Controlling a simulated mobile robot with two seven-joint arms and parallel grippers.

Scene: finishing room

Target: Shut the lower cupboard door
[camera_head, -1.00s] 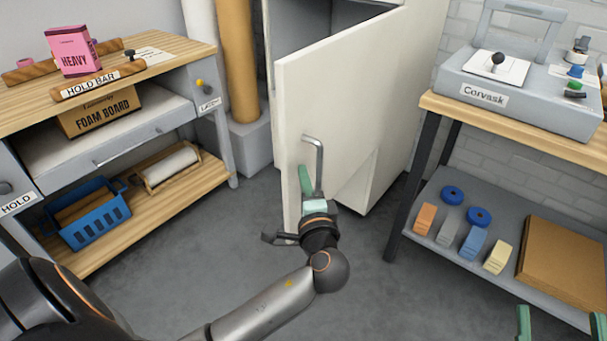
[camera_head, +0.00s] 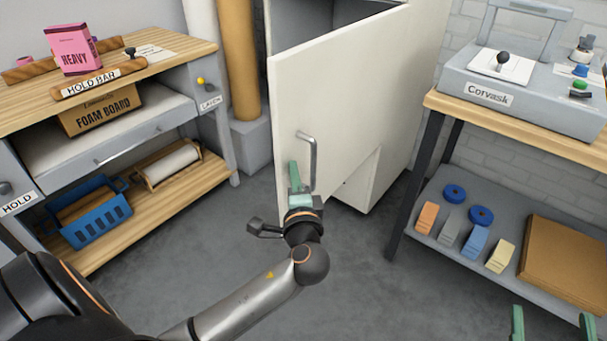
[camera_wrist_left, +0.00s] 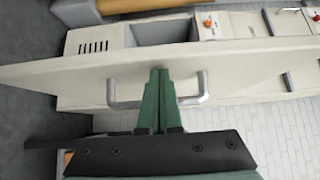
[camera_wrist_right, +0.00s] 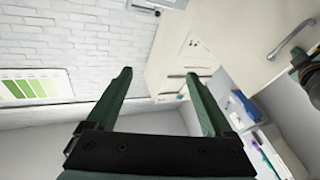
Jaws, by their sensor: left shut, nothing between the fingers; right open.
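The white cupboard door (camera_head: 345,105) stands ajar, its free edge at the left and the dark inside (camera_head: 300,22) showing above it. Its grey bar handle (camera_head: 313,165) is near the free edge; it also shows in the left wrist view (camera_wrist_left: 203,90). My left gripper (camera_head: 294,172) is shut and empty, low at the door's outer face beside the handle. In the left wrist view its green fingertips (camera_wrist_left: 158,75) lie between the handle's two ends and hide the middle of the bar; I cannot tell whether they touch the door. My right gripper (camera_head: 552,322) is open and empty at the lower right.
A workbench (camera_head: 180,60) with a blue basket (camera_head: 95,222) on its lower shelf stands at the left. At the right a table (camera_head: 450,103) carries a grey Corvask machine (camera_head: 530,95), with coloured blocks on its lower shelf. Grey floor is clear between them.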

